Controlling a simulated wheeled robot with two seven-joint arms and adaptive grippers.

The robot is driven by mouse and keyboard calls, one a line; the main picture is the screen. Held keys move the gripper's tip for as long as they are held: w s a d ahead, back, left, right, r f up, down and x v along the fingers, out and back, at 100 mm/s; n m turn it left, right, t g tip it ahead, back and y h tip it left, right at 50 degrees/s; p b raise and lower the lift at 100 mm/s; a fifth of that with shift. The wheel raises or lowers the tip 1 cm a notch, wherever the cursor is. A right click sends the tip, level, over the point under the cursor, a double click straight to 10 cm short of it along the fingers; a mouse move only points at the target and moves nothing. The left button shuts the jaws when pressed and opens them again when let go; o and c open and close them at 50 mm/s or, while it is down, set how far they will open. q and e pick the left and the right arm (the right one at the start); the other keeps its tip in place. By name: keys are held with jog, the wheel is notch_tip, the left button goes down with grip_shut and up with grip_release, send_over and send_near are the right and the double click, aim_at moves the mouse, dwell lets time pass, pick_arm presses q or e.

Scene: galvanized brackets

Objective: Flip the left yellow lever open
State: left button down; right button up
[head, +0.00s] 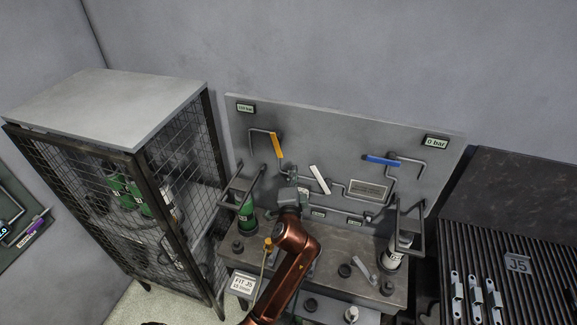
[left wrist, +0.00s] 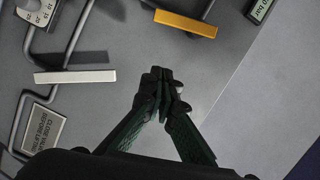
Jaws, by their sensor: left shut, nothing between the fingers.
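The yellow lever (head: 277,146) sits on a pipe at the upper left of the grey back panel, hanging steeply downward with a slight tilt. It also shows in the left wrist view (left wrist: 186,23) at the top. My left gripper (head: 289,194) is in front of the panel, below the yellow lever in the head view; its fingers are hard to make out there. In the left wrist view its fingertips (left wrist: 162,80) are together and empty, apart from the yellow lever. My right gripper is not in view.
A white lever (head: 320,180) and a blue lever (head: 381,160) are on the same panel. A green cylinder (head: 246,215) and a white one (head: 396,252) stand in frames at the sides. A mesh cage (head: 130,195) is on the left; a ribbed surface (head: 528,265) is on the right.

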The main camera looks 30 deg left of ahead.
pick_arm(q)
jog(key=w+a+f+p, duration=0.2)
jog(key=w+a+p, duration=0.1)
jog(key=w+a, duration=0.4)
jog(key=shift+w, duration=0.4)
jog(key=shift+a+r, duration=0.1)
